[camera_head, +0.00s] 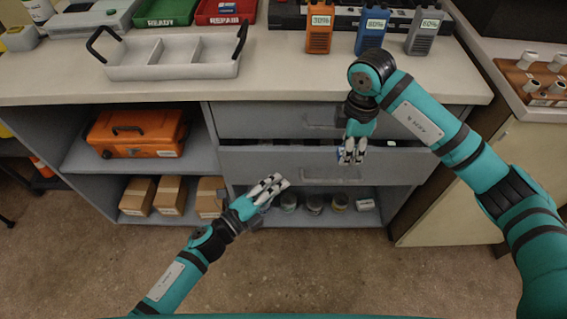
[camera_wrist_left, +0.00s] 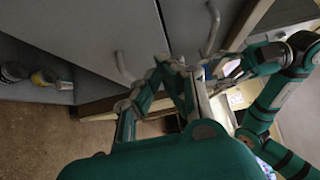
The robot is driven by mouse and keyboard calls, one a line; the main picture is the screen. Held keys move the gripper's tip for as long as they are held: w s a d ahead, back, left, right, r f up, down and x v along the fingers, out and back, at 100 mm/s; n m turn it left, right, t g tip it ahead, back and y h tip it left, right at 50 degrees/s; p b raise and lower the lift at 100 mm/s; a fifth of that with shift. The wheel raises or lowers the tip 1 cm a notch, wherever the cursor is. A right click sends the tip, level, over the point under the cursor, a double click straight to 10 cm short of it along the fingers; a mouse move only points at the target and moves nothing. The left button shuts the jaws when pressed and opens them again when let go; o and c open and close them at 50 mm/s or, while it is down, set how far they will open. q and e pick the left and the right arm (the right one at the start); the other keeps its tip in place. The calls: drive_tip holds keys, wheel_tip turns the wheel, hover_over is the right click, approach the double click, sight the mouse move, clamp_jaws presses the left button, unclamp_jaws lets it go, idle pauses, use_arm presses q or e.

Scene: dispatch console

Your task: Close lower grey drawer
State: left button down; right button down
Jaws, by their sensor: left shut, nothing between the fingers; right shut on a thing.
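The lower grey drawer (camera_head: 265,163) sits under the counter and stands pulled out, with a dark gap and pale items showing behind its front. Its bar handle (camera_head: 330,174) is on the front. My left gripper (camera_head: 276,184) is shut and empty, in front of the drawer's lower left part; its fingers (camera_wrist_left: 172,64) also show close to the grey front in the left wrist view. My right gripper (camera_head: 351,160) points down at the drawer's top edge, above the handle. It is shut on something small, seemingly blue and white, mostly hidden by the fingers.
The upper grey drawer (camera_head: 260,120) is shut above. An open shelf below holds several jars (camera_head: 313,204). An orange case (camera_head: 137,132) and brown boxes (camera_head: 171,194) fill the left shelves. A grey tray (camera_head: 172,57) and radios (camera_head: 370,31) stand on the counter. The floor in front is clear.

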sight(279, 155)
use_arm(q)
drive_tip(key=shift+w+d, duration=0.3)
drive_tip(key=shift+w, duration=0.7)
drive_tip(key=shift+w+d, duration=0.35)
drive_tip(key=shift+w, duration=0.6)
drive_tip(key=shift+w+d, duration=0.3)
drive_tip(key=shift+w, duration=0.7)
